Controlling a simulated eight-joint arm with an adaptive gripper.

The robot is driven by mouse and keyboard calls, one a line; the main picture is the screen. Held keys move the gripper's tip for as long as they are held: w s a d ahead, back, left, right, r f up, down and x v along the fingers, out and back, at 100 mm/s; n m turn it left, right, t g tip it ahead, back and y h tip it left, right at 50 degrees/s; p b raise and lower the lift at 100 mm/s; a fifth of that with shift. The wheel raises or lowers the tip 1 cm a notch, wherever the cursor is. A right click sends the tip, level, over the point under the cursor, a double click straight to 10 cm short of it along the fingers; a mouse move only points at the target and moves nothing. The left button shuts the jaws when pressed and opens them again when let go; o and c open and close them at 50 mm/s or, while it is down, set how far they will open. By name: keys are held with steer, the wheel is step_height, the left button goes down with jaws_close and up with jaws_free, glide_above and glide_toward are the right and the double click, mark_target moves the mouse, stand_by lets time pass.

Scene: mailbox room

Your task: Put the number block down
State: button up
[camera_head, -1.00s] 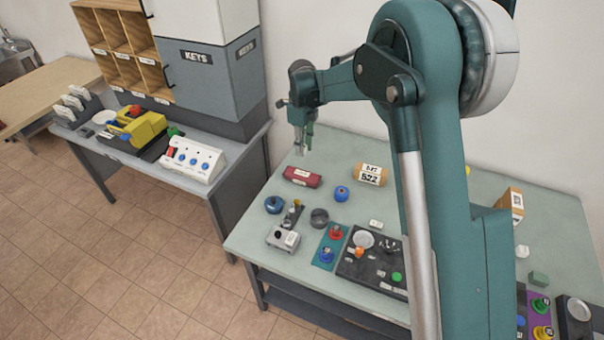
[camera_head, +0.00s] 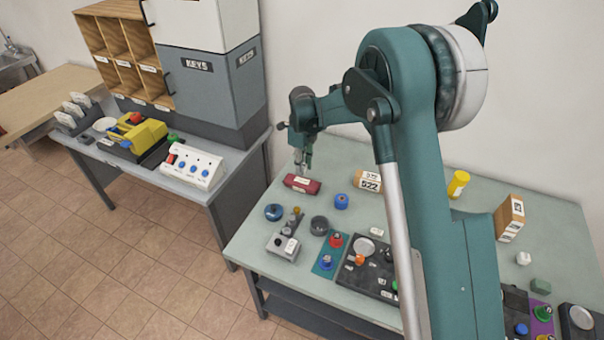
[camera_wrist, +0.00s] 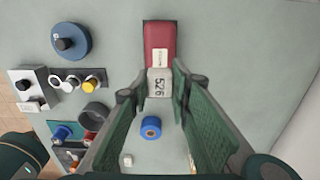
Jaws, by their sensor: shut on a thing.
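A pale grey number block marked 526 (camera_wrist: 159,83) sits between the fingertips of my gripper (camera_wrist: 155,90) in the wrist view. My gripper is shut on it. In the head view my gripper (camera_head: 302,168) points down over the rear left part of the table, by the red box; the block is too small to make out there. The red box (camera_wrist: 160,42) with a white label lies just beyond the block in the wrist view. I cannot tell whether block and box touch, or whether the block rests on the table.
My arm hides part of the table.

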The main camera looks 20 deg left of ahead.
steer(key=shift+f, duration=0.1)
steer(key=shift+f, duration=1.75)
steer(key=shift+f, duration=0.15)
steer(key=o, duration=0.7)
steer(key=shift+o, duration=0.2)
step_height(320, 180, up, 12)
steer(key=shift+r, duration=0.15)
